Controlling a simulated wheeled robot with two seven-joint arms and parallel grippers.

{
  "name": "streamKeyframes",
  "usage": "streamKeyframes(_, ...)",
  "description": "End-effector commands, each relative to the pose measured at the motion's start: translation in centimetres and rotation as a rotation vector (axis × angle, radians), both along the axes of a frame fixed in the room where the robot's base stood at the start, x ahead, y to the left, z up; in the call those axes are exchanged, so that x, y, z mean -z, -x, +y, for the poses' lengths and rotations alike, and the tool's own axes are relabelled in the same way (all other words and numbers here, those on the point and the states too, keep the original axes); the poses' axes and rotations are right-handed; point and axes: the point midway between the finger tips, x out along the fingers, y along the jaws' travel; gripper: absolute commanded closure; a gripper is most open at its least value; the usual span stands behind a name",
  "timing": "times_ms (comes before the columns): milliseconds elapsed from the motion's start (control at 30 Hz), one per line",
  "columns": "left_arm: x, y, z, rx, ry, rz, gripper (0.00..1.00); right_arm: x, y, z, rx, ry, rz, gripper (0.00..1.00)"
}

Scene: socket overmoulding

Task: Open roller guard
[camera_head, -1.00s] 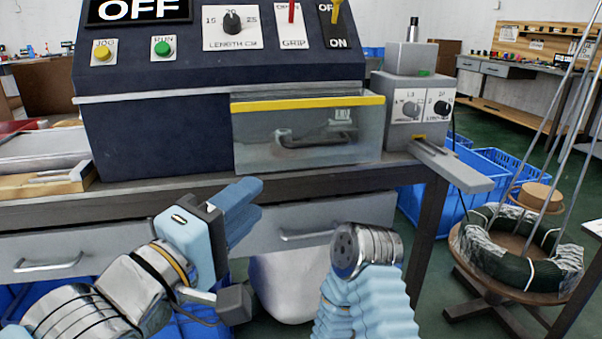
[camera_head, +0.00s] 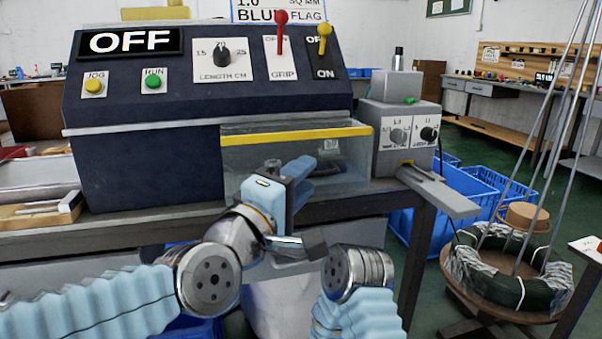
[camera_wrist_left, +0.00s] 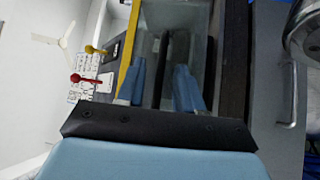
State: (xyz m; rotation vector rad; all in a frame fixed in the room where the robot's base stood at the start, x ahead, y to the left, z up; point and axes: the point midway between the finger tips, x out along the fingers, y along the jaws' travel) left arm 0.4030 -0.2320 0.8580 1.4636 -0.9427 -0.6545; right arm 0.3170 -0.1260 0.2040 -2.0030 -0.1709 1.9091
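The roller guard (camera_head: 345,165) is a clear box-shaped cover with a yellow top edge on the front of the dark blue machine (camera_head: 145,160). It looks closed. My left gripper (camera_head: 303,178) is just in front of the guard, its fingers pointing towards it and hiding part of its lower middle. In the left wrist view the two blue fingers (camera_wrist_left: 160,88) are apart with nothing held between them. The guard's yellow edge (camera_wrist_left: 129,60) runs beside the left finger there. I cannot tell whether a finger touches the guard. My right forearm shows at the bottom, but its gripper is not visible.
The machine panel has a red lever (camera_head: 281,32), a yellow lever (camera_head: 323,38) and an OFF sign (camera_head: 130,42). A grey control box (camera_head: 402,135) stands right of the guard. Blue crates (camera_head: 480,195) and a cable reel (camera_head: 505,275) stand on the floor at the right.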

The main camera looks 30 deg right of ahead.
Motion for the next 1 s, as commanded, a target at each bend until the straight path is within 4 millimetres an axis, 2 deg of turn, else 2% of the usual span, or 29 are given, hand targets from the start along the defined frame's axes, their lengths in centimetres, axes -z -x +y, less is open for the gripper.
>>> streamKeyframes(300, -0.03, -0.15, -0.22, -0.001, 0.001, -0.001, 0.66, -0.04, 0.0, -0.01, 0.0, 0.0, 0.0, 1.0)
streamKeyframes(533, -0.02, -0.14, -0.21, 0.0, -0.001, -0.001, 1.0, -0.04, 0.0, -0.01, 0.0, 0.0, 0.0, 1.0)
streamKeyframes(867, 0.01, -0.15, -0.2, 0.0, -0.001, -0.001, 1.0, -0.01, 0.01, -0.01, 0.0, 0.0, 0.0, 1.0)
streamKeyframes(1000, 0.24, -0.24, 0.09, -0.001, 0.0, -0.001, 1.0, 0.58, 0.02, 0.02, 0.0, 0.0, 0.001, 1.0)
